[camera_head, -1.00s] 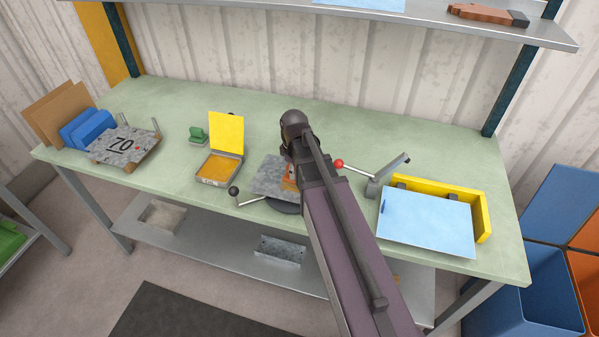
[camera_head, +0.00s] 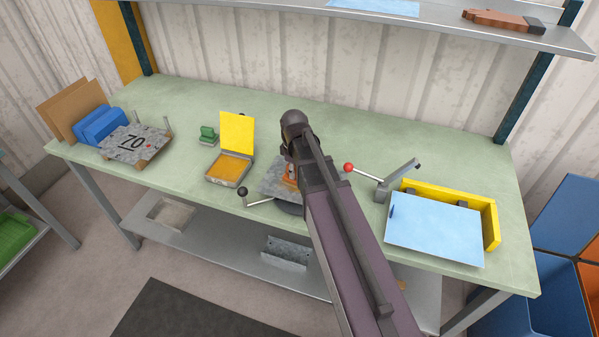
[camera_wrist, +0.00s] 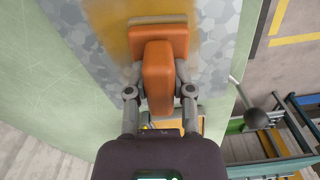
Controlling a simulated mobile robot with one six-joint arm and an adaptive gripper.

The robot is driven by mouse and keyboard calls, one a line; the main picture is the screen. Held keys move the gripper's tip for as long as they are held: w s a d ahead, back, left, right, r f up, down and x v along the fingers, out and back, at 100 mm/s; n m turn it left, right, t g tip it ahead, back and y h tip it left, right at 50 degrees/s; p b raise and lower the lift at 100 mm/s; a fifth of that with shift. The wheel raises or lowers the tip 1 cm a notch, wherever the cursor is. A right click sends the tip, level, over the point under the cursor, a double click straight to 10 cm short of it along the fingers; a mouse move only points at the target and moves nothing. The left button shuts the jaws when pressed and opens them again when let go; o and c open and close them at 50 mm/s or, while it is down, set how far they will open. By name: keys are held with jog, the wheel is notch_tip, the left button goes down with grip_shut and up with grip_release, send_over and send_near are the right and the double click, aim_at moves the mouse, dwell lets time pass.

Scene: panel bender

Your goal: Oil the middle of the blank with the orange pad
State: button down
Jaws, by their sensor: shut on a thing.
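My gripper (camera_wrist: 160,84) is shut on the orange pad (camera_wrist: 157,55), one finger on each side of its upright grip. The pad's wider base lies over the grey mottled blank (camera_wrist: 215,55) and looks to be against it. A yellowish smear (camera_wrist: 108,22) shows on the blank around the pad. In the head view the blank (camera_head: 272,178) lies flat at the middle of the bench, partly hidden by my arm. Only a sliver of orange pad (camera_head: 290,174) shows there beside the arm, and my fingertips are hidden.
An open yellow-lidded tin (camera_head: 238,135) stands left of the blank on the green bench (camera_head: 330,126). A black-knobbed lever (camera_head: 243,191) and a red-knobbed lever (camera_head: 349,168) flank the blank. A light blue sheet (camera_head: 435,228) lies right by a yellow holder (camera_head: 491,222).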

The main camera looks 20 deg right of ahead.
jog(key=shift+w+a, duration=0.35)
jog(key=shift+a, duration=0.1)
jog(key=shift+w+a, duration=0.5)
jog(key=shift+a, duration=0.2)
jog(key=shift+w+a, duration=0.45)
jog(key=shift+a, duration=0.25)
jog(key=shift+w, duration=0.1)
jog(key=shift+w+d, duration=0.5)
jog(key=shift+w, duration=0.15)
jog(key=shift+s+d, duration=0.15)
jog(key=shift+s+d, duration=1)
jog(key=shift+d, duration=0.3)
